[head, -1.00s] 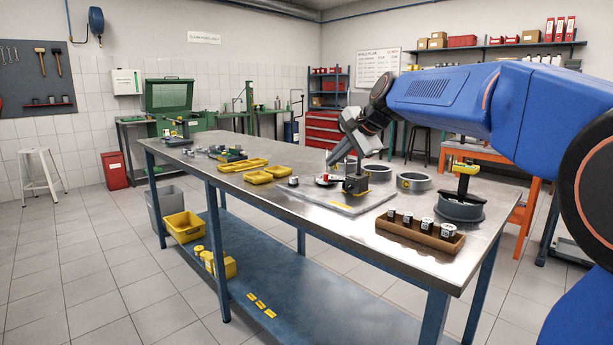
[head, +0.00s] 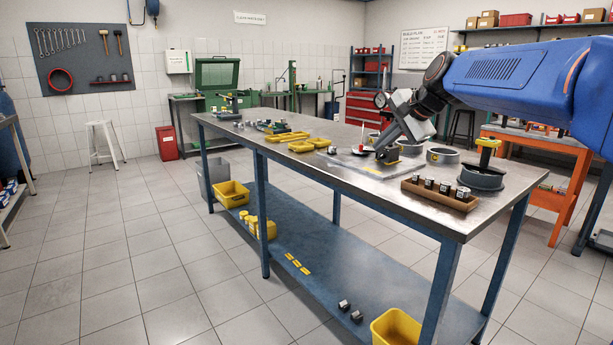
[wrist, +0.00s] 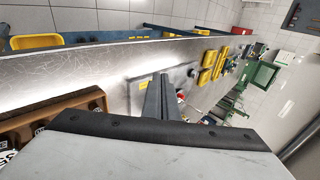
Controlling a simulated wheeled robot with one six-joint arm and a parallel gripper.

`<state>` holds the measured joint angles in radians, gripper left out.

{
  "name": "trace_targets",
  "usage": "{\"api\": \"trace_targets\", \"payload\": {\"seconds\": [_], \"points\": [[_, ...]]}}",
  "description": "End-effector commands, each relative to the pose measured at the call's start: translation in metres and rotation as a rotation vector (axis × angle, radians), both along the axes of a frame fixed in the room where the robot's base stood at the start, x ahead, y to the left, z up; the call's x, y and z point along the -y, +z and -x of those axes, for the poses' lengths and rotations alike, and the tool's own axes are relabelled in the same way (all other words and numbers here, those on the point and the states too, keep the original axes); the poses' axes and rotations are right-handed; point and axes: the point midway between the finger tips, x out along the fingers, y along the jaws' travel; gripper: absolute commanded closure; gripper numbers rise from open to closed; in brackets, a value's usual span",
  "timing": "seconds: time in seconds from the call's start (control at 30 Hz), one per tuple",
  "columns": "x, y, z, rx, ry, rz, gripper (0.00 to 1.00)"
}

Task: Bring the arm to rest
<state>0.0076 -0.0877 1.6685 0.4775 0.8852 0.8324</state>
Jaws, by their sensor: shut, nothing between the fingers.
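My blue arm (head: 510,75) reaches in from the right over the workbench. Its grey gripper (head: 383,152) points down and left above the bench's pale mat (head: 365,171). In the wrist view the two dark fingers of my gripper (wrist: 160,85) are together, with nothing between them. A dark block stands on the mat close to the fingertips in the head view; I cannot tell whether they touch it.
A brown tray (head: 423,198) of small pistons, metal rings (head: 443,156) and a ring with a yellow-topped tool (head: 483,176) stand on the bench's right. Yellow trays (head: 288,137) lie farther left. Open tiled floor (head: 120,260) lies left of the bench.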

Motion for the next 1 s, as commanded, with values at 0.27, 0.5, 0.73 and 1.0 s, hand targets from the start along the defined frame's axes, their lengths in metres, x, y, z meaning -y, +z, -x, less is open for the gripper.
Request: {"api": "trace_targets", "payload": {"seconds": [0.27, 0.5, 0.73, 1.0], "points": [[0.006, -0.014, 0.038, 0.004, 0.053, 0.081, 1.00], [0.014, -0.038, 0.090, 0.004, 0.131, 0.195, 1.00], [0.029, -0.086, 0.177, -0.004, 0.272, 0.378, 1.00], [0.050, -0.157, 0.282, -0.024, 0.467, 0.598, 1.00]]}}
